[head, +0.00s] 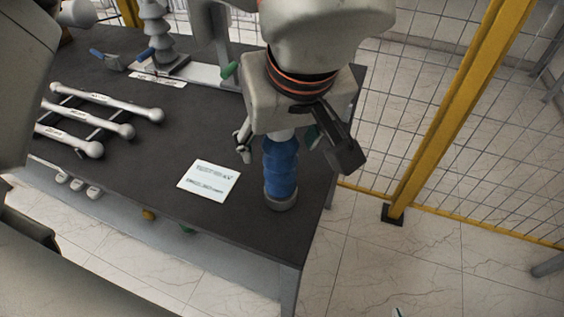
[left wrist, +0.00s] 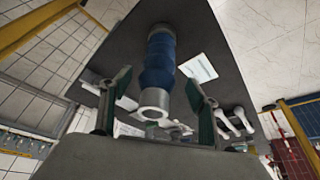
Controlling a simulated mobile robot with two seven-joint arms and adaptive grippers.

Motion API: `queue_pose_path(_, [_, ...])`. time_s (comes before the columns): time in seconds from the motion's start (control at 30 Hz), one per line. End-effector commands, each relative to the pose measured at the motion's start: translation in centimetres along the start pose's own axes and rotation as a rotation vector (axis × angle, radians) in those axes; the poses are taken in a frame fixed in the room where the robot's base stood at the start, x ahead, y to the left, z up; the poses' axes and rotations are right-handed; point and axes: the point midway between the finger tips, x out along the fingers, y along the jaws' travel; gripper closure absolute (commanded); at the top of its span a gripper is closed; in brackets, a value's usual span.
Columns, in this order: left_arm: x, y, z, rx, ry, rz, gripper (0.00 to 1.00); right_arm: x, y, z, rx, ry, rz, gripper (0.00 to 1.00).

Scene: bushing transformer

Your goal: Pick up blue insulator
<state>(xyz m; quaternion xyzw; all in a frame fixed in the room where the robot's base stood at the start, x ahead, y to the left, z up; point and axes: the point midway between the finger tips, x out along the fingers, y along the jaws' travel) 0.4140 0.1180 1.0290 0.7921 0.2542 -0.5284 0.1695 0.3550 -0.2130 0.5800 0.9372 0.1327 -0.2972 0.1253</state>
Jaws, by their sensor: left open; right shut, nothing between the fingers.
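The blue insulator (head: 280,165) stands upright on the dark table near its front right corner, with a grey base and a pale top. My left gripper (head: 294,152) is above it, open, with one finger on each side of its upper part. In the left wrist view the insulator (left wrist: 159,62) shows its white ring end towards the camera, between the open fingers of my left gripper (left wrist: 157,85). Gaps show between the fingers and the insulator. Only a small tip of my right gripper (head: 397,312) shows at the bottom edge of the head view, away from the table.
A white label card (head: 209,180) lies left of the insulator. A rack of grey bars (head: 100,115) lies at the table's left. A grey ribbed post (head: 157,30) stands at the back. A yellow fence post (head: 450,105) and wire mesh stand right of the table.

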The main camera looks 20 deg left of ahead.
Motion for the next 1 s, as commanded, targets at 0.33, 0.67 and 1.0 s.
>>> queue_pose_path(0.33, [3.9, 0.3, 0.0, 0.0, -0.004, -0.002, 0.39, 0.3, 0.1, 0.4, -0.007, -0.003, 0.004, 1.0])
queue_pose_path(0.67, [3.9, 0.3, -0.1, 0.0, -0.003, 0.0, 0.68, 0.3, 0.3, -0.2, -0.006, 0.007, 0.007, 1.0])
queue_pose_path(1.0, [3.8, 0.3, -0.1, -0.001, -0.002, 0.001, 0.94, 0.3, 0.3, 0.1, -0.005, 0.003, 0.006, 1.0])
